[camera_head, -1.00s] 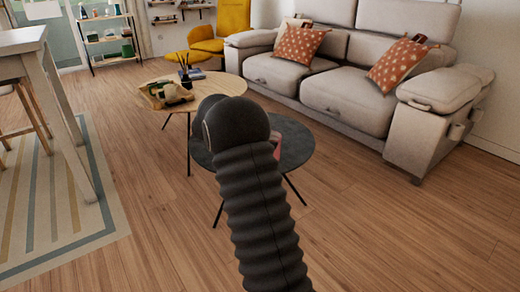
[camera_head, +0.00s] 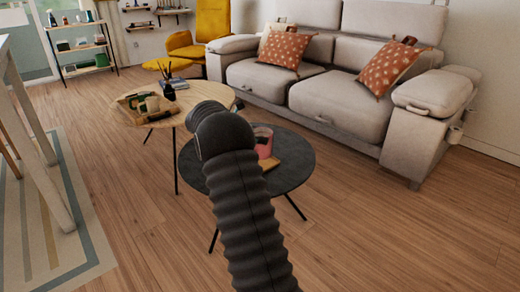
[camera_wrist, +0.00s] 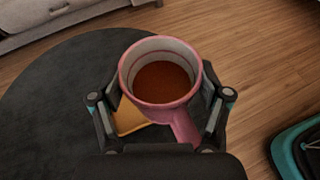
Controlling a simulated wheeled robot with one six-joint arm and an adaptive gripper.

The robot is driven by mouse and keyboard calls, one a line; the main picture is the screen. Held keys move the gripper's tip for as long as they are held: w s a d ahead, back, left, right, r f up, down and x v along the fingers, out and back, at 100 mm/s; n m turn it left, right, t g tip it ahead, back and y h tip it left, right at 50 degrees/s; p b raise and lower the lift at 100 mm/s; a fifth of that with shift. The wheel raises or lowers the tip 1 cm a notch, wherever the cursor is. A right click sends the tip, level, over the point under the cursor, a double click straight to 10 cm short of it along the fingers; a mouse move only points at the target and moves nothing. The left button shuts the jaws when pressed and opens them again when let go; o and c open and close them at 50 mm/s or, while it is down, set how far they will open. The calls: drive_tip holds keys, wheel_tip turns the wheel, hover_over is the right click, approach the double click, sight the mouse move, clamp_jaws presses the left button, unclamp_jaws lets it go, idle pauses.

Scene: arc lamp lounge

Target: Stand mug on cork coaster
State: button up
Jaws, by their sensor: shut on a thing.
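The pink mug (camera_wrist: 184,125) is upright between the fingers of my gripper (camera_wrist: 160,88) in the wrist view, with brown liquid inside and its handle toward the wrist. My gripper is shut on it. The mug also shows in the head view (camera_head: 264,134), just right of my arm. The cork coaster (camera_wrist: 127,121) lies on the dark round table (camera_wrist: 45,110) and shows at the mug's lower left in the wrist view; the mug hides the rest. In the head view the coaster (camera_head: 284,163) shows below the mug. I cannot tell whether they touch.
A light wooden table (camera_head: 128,106) stands behind the dark table (camera_head: 297,180), with a tray (camera_head: 130,101) of objects and a dark pen holder (camera_head: 168,90). A grey sofa (camera_head: 300,92) stands behind to the right. The dark table's right side is clear. Open floor lies right.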

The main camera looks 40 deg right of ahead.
drive_tip(key=shift+w+d+f+b, duration=0.2)
drive_tip(key=shift+w+d+f, duration=0.7)
drive_tip(key=shift+f, duration=0.55)
drive_tip(key=shift+w+d+f+b, duration=0.15)
drive_tip(key=shift+w+d+f, duration=0.6)
drive_tip(key=shift+w+f, duration=0.5)
drive_tip(key=shift+w+d+f+b, duration=0.2)
drive_tip(key=shift+w+d+f, duration=0.6)
drive_tip(key=shift+f, duration=0.8)
drive_tip(key=shift+f, duration=0.1)
drive_tip(key=o, duration=1.6)
drive_tip(key=shift+f, duration=0.1)
drive_tip(key=shift+a+r, duration=0.15)
drive_tip(key=shift+r, duration=0.1)
drive_tip(key=p+v, duration=0.1)
drive_tip(key=v, duration=1)
drive_tip(key=shift+a+r+p, duration=0.25)
drive_tip(key=shift+a+p, duration=0.05)
drive_tip(key=shift+p, duration=0.05)
